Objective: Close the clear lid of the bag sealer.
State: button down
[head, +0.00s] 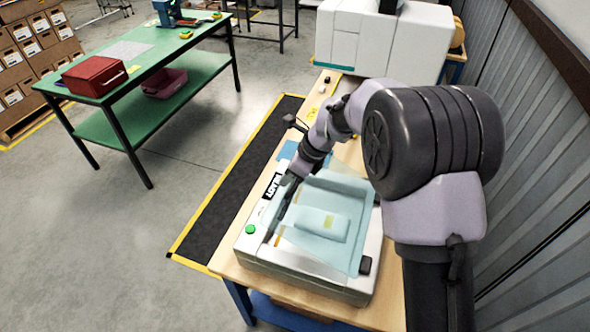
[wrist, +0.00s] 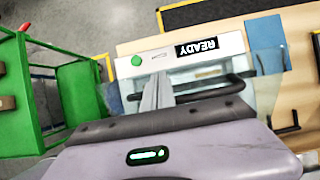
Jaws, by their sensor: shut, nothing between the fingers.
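The bag sealer (head: 305,283) is a white machine on a wooden bench, with a green button and a READY label on its front strip. Its clear lid (head: 356,200) is a bluish see-through panel over the chamber; it looks partly raised, but its exact angle is hard to tell. A dark handle bar (wrist: 225,84) runs along the lid's front side. A pale pack with a yellow label (head: 322,226) shows through the lid. My gripper (head: 286,190) is shut and empty, close to the handle bar. In the wrist view its grey fingers (wrist: 157,93) overlap the bar; contact cannot be told.
A large white machine (head: 380,42) stands at the bench's back. A blue sheet (head: 288,151) lies beyond the sealer. A green table (head: 135,58) with a red bin (head: 94,76) is across the floor at left. A corrugated wall (head: 535,150) bounds the right; a dark mat (head: 235,175) lies left.

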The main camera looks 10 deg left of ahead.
jog(key=shift+x, duration=0.9)
jog(key=shift+a, duration=0.1)
